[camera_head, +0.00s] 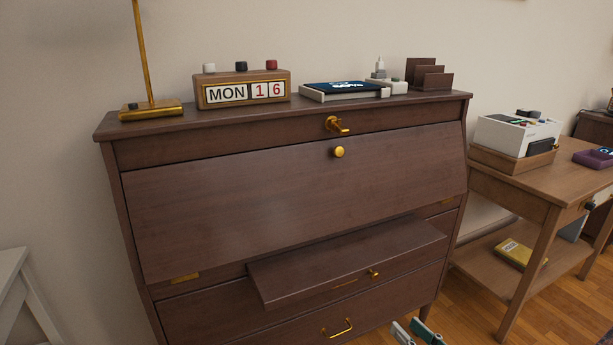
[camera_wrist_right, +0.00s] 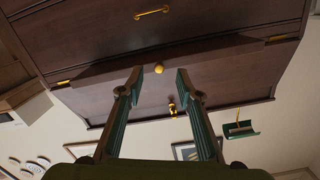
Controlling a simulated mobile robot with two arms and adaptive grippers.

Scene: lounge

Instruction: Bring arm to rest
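My right gripper (camera_head: 418,332) shows at the bottom edge of the head view, in front of the dark wooden desk (camera_head: 290,200). In the right wrist view the two green-grey fingers of this gripper (camera_wrist_right: 159,78) are spread apart with nothing held between them. A gold knob (camera_wrist_right: 159,69) shows beyond the gap between the fingertips. The rest of the right arm is hidden below the head view. My left gripper is not in view.
A flip calendar (camera_head: 242,90) and a gold lamp base (camera_head: 151,109) stand on top. A side table (camera_head: 520,190) is at the right. A white piece of furniture (camera_head: 12,280) is at the lower left.

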